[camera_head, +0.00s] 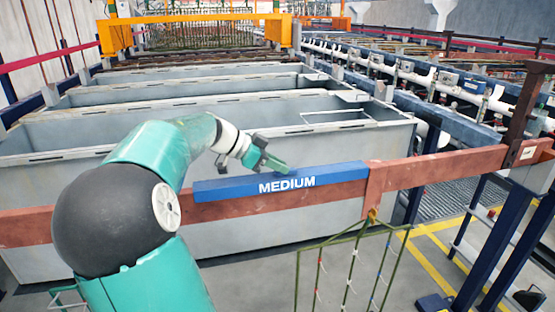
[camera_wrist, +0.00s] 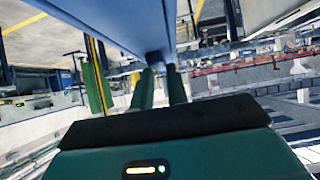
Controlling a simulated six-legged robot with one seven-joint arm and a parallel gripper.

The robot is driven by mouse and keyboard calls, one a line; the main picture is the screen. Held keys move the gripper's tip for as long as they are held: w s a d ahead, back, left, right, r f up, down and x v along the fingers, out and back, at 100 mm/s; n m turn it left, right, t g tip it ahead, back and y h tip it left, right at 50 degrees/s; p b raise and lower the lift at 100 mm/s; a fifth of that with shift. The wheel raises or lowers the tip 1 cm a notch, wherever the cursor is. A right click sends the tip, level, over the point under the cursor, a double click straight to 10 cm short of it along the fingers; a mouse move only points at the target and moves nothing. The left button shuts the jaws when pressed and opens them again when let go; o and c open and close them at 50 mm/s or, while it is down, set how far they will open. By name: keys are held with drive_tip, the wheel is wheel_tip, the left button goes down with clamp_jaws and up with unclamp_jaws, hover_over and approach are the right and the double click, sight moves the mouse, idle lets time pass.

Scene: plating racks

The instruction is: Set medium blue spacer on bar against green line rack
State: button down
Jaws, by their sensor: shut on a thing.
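The blue spacer (camera_head: 225,189), marked MEDIUM, lies lengthwise along the red-brown bar (camera_head: 430,169), with the bar showing below it. Whether it rests fully on the bar cannot be told. Its right end is at or very near the red-brown hanger of the green line rack (camera_head: 297,275), which hangs below the bar. My gripper (camera_head: 272,164) is at the spacer's top, around its middle, and shut on it. In the wrist view, the green fingers (camera_wrist: 161,70) meet the blue spacer (camera_wrist: 125,22); their exact contact is hard to see.
Grey tanks (camera_head: 90,135) stand in rows behind the bar. An orange gantry (camera_head: 200,29) spans the back. A dark-blue frame (camera_head: 483,235) supports the bar at the right. The bar is bare between the rack's hanger and the right post (camera_head: 522,100).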

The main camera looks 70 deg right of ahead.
drive_tip(key=shift+f, duration=0.1)
drive_tip(key=c, duration=1.3)
unclamp_jaws()
drive_tip(key=v, duration=1.3)
drive_tip(key=shift+w+r, duration=0.2)
drive_tip(key=shift+w, duration=0.15)
drive_tip(key=shift+a, duration=0.1)
